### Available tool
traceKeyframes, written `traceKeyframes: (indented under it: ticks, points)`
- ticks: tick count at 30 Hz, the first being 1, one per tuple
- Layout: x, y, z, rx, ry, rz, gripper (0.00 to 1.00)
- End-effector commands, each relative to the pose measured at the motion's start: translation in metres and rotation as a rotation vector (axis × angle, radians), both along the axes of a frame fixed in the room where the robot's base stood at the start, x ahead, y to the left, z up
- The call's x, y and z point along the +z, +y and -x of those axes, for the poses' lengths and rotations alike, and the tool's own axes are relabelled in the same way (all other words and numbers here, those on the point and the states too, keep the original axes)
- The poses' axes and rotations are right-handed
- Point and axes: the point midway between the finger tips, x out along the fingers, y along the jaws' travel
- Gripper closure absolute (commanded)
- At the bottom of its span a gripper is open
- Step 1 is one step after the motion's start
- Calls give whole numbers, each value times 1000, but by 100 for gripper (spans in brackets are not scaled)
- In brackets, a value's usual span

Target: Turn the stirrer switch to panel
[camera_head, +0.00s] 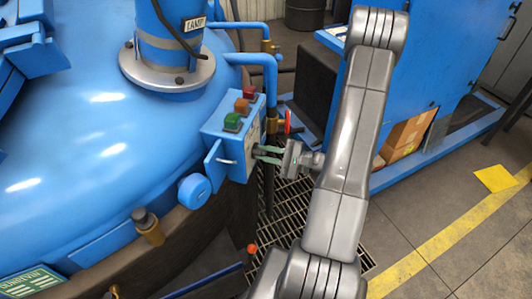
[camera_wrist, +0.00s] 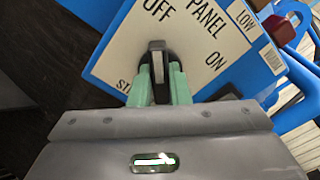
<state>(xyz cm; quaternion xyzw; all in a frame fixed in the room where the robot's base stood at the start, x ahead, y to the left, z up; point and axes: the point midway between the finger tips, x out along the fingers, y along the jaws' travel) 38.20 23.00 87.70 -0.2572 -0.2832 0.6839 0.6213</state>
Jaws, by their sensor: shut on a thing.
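The stirrer switch (camera_wrist: 157,62) is a black round knob with a grey-white bar handle, on a white label plate (camera_wrist: 112,62). The plate reads OFF, PANEL and ON, with STIRRER partly hidden by my gripper. The bar stands about upright in the wrist view, its upper end toward the OFF lettering. My gripper (camera_wrist: 160,84) has its green fingers shut on the bar, one on each side. In the head view my gripper (camera_head: 267,154) reaches the right face of the blue control box (camera_head: 213,128); the knob itself is hidden there.
Red, orange and green buttons (camera_head: 232,122) top the box. A red valve handle (camera_head: 287,122) and blue pipes stand just behind my gripper. The blue furnace lid (camera_head: 75,130) fills the left. A blue cabinet (camera_head: 425,60) stands right; floor at lower right is clear.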

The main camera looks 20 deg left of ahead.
Motion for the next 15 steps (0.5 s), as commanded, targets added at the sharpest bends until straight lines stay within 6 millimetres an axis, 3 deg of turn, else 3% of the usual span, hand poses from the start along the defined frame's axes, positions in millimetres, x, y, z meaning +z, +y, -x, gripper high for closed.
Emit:
traceKeyframes:
  ticks: [8, 15]
  points:
    - [0, 0, 0, 1, 53, 6, 100]
    - [1, 0, 0, 1, 206, 21, 100]
